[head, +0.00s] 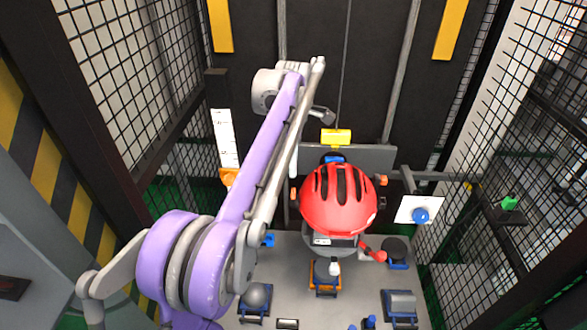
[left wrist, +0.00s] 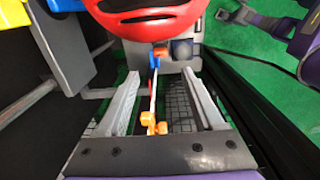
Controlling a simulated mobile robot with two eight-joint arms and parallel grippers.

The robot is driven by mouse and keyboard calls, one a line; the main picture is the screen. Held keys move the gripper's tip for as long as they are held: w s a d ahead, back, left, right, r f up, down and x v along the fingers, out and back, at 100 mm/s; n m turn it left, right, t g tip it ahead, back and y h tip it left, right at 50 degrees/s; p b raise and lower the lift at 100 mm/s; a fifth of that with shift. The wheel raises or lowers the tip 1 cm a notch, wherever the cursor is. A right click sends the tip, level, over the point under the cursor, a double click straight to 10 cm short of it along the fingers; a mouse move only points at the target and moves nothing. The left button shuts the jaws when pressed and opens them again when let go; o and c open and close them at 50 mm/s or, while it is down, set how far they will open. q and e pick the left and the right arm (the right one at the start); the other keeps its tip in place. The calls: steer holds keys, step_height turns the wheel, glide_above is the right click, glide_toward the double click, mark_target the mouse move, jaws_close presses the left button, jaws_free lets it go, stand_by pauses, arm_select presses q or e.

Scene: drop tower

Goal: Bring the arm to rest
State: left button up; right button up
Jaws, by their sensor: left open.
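My left arm, purple and grey, reaches from the lower left up over the middle of the head view. My left gripper (head: 322,113) is at its far end, small and partly hidden by the arm. In the left wrist view the two grey fingers (left wrist: 162,82) stand apart with nothing held between them. My right gripper is not in view.
Black mesh walls (head: 135,70) stand on both sides. A yellow block (head: 335,136) is above the helmet. A white plate with a blue knob (head: 420,215) is at the right. A grey base (head: 290,255) carries several small fixtures, including a dark round pad (head: 396,249).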

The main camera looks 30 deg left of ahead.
arm_select(q)
steer(key=shift+r, duration=0.1)
stand_by(0.4)
steer(key=s+d+f+m+t, duration=0.3)
steer(key=s+d+f+m, duration=0.2)
steer(key=s+d+m, duration=0.65)
steer(key=s+d+f+m+t, duration=0.2)
steer(key=s+d+f+m, duration=0.3)
steer(key=s+f+m, duration=0.6)
steer(key=shift+s+d+f+m+t, duration=0.2)
steer(key=shift+s+m+t, duration=0.1)
steer(key=shift+s+m, duration=0.45)
steer(key=shift+a, duration=0.1)
steer(key=shift+c, duration=0.2)
steer(key=shift+c, duration=1.2)
steer(key=shift+s, duration=0.1)
